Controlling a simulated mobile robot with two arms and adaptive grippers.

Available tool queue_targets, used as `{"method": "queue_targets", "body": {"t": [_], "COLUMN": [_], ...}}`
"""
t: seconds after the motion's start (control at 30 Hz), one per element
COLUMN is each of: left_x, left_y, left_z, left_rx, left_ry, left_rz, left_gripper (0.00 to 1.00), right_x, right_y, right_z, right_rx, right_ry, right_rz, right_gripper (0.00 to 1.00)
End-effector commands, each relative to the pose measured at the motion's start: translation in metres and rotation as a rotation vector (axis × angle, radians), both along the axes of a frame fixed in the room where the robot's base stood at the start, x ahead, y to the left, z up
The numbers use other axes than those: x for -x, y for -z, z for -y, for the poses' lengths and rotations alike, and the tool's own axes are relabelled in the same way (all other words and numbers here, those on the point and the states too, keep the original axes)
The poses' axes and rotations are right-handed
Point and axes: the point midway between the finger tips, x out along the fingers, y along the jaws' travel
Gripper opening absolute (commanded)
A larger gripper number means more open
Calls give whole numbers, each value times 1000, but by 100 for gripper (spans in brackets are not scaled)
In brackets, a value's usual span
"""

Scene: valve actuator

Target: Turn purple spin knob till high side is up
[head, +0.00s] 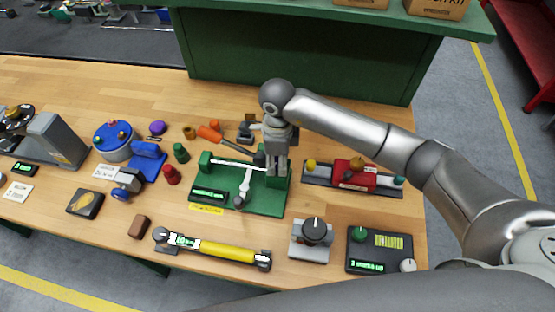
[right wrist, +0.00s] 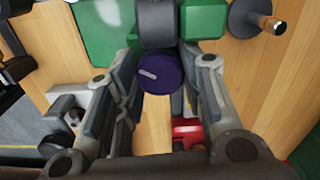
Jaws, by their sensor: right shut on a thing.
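The purple knob (right wrist: 160,74) shows in the right wrist view as a dark purple disc with a short pale mark on the left of its face. My right gripper (right wrist: 163,70) is shut on it, with one finger on each side. In the head view my right gripper (head: 278,170) points down at the right end of the green fixture (head: 262,205) and hides the knob there. The fixture has a grey lever (head: 242,195) and a lit green display (head: 208,194). Which side of the knob is high cannot be told. My left gripper is not in view.
An orange-handled tool (head: 210,134) lies behind the fixture. A red block device (head: 355,177) is to its right, a black dial box (head: 313,235) in front right, and a yellow bar tool (head: 226,250) in front. Another purple round piece (head: 157,127) lies further left.

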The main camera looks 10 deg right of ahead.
Motion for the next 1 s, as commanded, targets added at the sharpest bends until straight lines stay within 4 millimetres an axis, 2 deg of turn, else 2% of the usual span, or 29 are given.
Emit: {"method": "queue_targets", "body": {"t": [0.27,0.6,1.0], "left_x": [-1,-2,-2], "left_y": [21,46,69], "left_z": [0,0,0], "left_rx": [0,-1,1], "left_ry": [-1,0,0], "left_rz": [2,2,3], "left_gripper": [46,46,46], "right_x": [-1,-2,-2], "right_y": [3,2,1], "right_z": [1,0,1], "right_rx": [0,-1,-1], "right_ry": [192,513,848], "right_rz": [3,4,4], "right_gripper": [12,12,12]}}
